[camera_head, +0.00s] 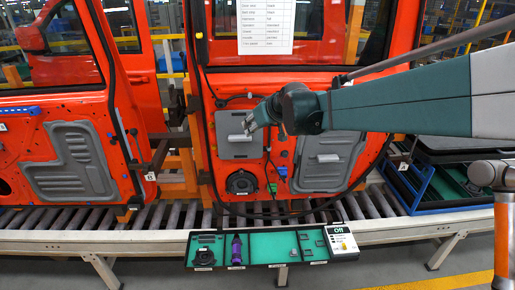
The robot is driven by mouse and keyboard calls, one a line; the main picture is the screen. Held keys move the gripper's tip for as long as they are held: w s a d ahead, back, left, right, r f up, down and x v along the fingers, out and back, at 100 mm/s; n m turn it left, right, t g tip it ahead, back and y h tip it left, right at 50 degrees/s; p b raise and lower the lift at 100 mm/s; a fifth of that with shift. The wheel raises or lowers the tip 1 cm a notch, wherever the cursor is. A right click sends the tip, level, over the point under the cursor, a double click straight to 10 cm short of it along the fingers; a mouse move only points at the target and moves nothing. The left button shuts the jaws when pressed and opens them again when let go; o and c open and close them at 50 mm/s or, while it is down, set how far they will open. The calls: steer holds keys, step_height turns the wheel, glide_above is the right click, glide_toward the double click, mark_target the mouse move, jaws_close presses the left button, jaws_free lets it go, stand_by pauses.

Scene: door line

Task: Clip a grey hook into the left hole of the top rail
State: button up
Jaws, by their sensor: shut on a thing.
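My gripper (250,124) is shut in front of the middle red door (205,120), at the upper edge of its left grey panel (238,146). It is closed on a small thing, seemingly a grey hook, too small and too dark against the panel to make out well. I cannot tell whether it touches the door. Small dark grey pieces (320,243), which look like hooks, lie in the right compartments of the parts tray (265,262). The top rail and its left hole cannot be made out clearly; my arm covers part of the door below the window.
The parts tray at the front also holds a black round part (205,256) and a purple tool (236,249). A box reading "Off" (341,240) is at its right end. A second red door (70,150) stands left. Rollers (180,217) run underneath. A blue-edged tray (415,190) is at right.

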steer(key=d+r+m+t+p, duration=0.1)
steer(key=d+r+t, duration=0.1)
steer(key=r, duration=1.2)
steer(key=w+d+r+m+t+h+p, duration=0.1)
steer(key=d+r+t, duration=0.1)
steer(key=r, duration=1.3)
steer(key=d+r+m+t+h+p, duration=0.1)
steer(key=r+t, duration=0.3)
steer(key=r, duration=1.1)
steer(key=shift+w+d+m+t, duration=0.3)
steer(key=shift+w+d+m, duration=0.1)
steer(key=shift+d, duration=0.45)
steer(key=shift+r, duration=0.15)
steer(key=s+d+r+t+h, duration=0.1)
steer(key=d+r, duration=0.1)
steer(key=r, duration=0.4)
steer(key=s+d+r+m+h+p, duration=0.1)
steer(key=s+r, duration=0.1)
steer(key=r, duration=0.4)
steer(key=shift+s+d+t, duration=0.3)
steer(key=shift+d+t, duration=0.05)
steer(key=shift+t, duration=0.05)
steer(key=shift+w, duration=0.1)
steer(key=shift+w, duration=2.8)
